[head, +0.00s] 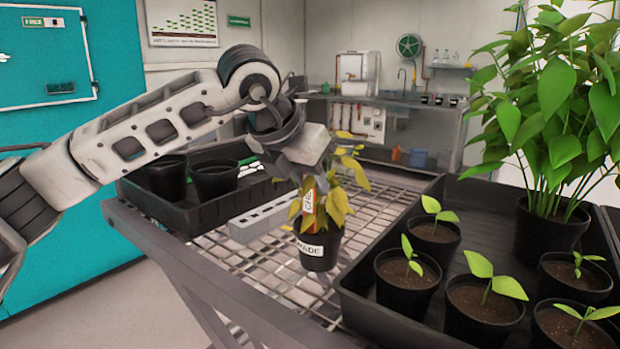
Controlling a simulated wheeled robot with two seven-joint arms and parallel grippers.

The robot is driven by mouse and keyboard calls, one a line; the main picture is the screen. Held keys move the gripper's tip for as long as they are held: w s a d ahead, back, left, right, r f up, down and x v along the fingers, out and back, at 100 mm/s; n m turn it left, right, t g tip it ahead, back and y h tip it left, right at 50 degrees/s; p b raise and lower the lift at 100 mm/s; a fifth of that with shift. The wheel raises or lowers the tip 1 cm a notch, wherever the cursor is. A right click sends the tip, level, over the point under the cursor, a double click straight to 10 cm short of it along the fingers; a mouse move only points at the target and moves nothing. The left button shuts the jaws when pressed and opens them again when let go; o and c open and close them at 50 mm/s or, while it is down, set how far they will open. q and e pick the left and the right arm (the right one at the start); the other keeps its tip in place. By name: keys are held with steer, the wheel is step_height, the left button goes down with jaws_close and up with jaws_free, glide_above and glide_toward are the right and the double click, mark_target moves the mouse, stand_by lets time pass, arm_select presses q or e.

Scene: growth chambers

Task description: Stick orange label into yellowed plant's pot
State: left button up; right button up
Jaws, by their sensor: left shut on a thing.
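The yellowed plant (339,200) has yellow and yellow-green leaves. It stands in a small black pot (322,262) with a white lettered sticker, on the wire rack. My left gripper (309,172) comes down from above, in front of the leaves. It is shut on the orange label (308,209), which hangs upright below it with a white lettered patch. The label's lower end is near the pot's rim among the leaves; I cannot tell whether it is in the soil. The fingertips are partly lost against the foliage. My right gripper is not in view.
A black tray (362,312) with several green seedlings and a big leafy plant (556,120) is at the right. A black tray (190,213) with empty pots is at the back left. A grey slotted block (262,220) lies left of the yellowed plant. Wire rack (385,205) behind is bare.

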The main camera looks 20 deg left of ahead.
mark_target(308, 194)
arm_select(q)
steer(key=shift+w+d, duration=0.15)
steer(key=shift+w, duration=0.2)
stand_by(0.6)
steer(key=shift+f+b, duration=0.35)
steer(key=shift+b, duration=0.35)
stand_by(0.9)
steer(key=shift+f+b, duration=1.15)
steer(key=shift+b, duration=0.1)
stand_by(0.6)
stand_by(0.5)
steer(key=shift+f, duration=0.1)
steer(key=shift+f+b, duration=0.4)
steer(key=shift+b, duration=0.1)
steer(key=shift+f, duration=0.15)
